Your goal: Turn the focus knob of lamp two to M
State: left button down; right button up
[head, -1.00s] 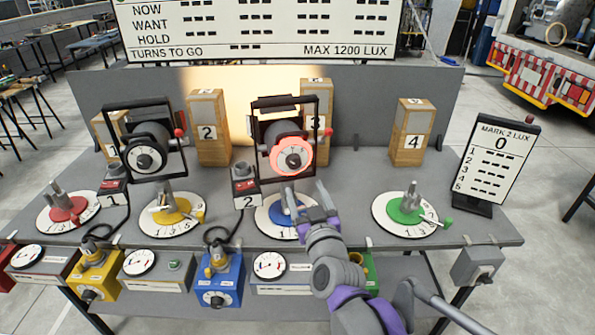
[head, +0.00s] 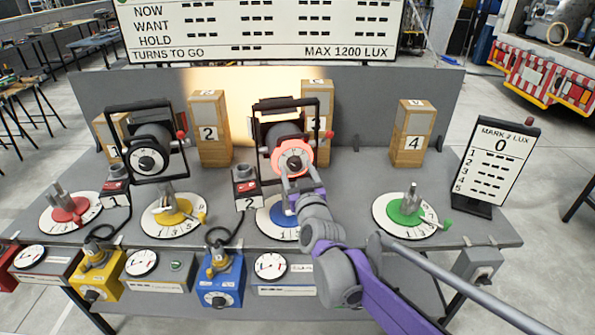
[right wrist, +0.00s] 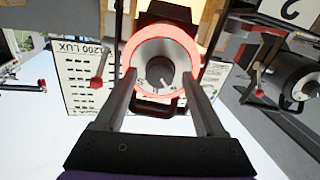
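Lamp two (head: 283,128), a black lamp in a yoke, stands at the right of the two lamps, behind the box marked 2. Its focus knob (head: 293,159) has a white dial, a dark centre and a glowing red ring. It also shows in the right wrist view (right wrist: 155,72), where the dial's letters are too small to read surely. My right gripper (head: 289,180) is just in front of and below the knob. In the right wrist view its fingers (right wrist: 164,92) are apart, one on each side of the dial's centre. I cannot tell whether they touch it. My left gripper is not in view.
The other lamp (head: 152,152) stands to the left. Blocks such as block 4 (head: 411,134) stand behind. Turntables with coloured centres, such as the green one (head: 405,211), line the front. The box marked 2 (head: 246,190) is left of my gripper. A lux sign (head: 497,158) stands at right.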

grip_shut()
jog(key=shift+m, duration=0.3)
jog(key=m+p, duration=0.1)
jog(key=m, duration=0.3)
jog(key=shift+r, duration=0.1)
jog(key=shift+m+p, duration=0.7)
jog(key=shift+m, duration=1.4)
jog(key=shift+o, duration=0.7)
grip_release()
